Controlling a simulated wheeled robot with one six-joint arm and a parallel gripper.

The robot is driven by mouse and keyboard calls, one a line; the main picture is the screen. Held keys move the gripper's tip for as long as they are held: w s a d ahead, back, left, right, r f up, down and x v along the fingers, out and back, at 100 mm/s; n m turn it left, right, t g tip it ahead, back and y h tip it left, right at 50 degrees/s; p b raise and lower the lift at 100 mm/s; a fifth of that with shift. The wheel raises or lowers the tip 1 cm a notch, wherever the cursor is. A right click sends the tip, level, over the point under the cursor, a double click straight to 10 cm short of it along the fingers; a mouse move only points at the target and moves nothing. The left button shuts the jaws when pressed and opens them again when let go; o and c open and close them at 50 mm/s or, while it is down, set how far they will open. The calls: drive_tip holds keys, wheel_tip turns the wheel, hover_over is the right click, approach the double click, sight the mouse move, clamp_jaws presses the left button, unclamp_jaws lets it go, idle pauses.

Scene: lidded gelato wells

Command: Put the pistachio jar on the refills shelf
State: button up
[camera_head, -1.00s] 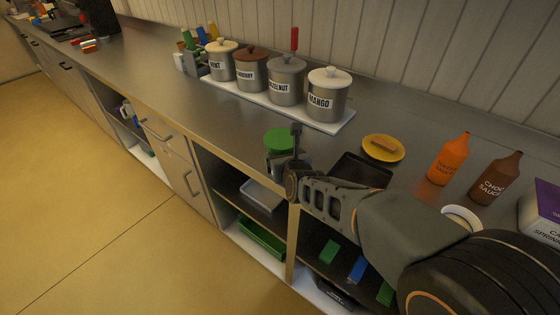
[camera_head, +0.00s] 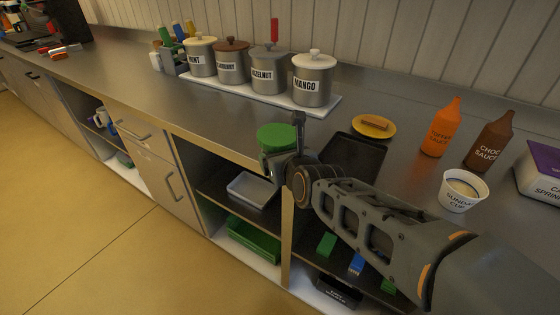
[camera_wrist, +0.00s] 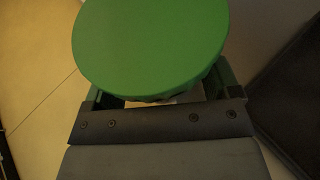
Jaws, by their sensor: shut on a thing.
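A jar with a round green lid (camera_head: 276,136) is in my gripper (camera_head: 284,160), at the front edge of the counter. Its label is hidden, so I cannot read whether it is the pistachio jar. In the wrist view the green lid (camera_wrist: 150,45) fills the upper middle, with my gripper (camera_wrist: 160,98) shut around the jar below it. Below the counter are open compartments with a shelf (camera_head: 222,190); no refills label is readable. A grey tray (camera_head: 252,188) sits on that shelf.
Lidded wells marked mint, hazelnut and mango (camera_head: 313,80) stand on a white base at the back. Green bins (camera_head: 250,240) are below.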

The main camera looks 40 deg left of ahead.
drive_tip(key=shift+s+d, duration=0.15)
drive_tip(key=shift+d, duration=0.1)
drive_tip(key=shift+r+b, duration=0.1)
drive_tip(key=shift+b, duration=0.2)
drive_tip(key=o, duration=1)
drive_tip(key=shift+s+d, duration=0.1)
drive_tip(key=p+v, duration=0.5)
drive_tip(key=v, duration=0.8)
drive_tip(key=shift+s+d, duration=0.15)
drive_tip(key=shift+d, duration=0.15)
drive_tip(key=shift+r, duration=0.1)
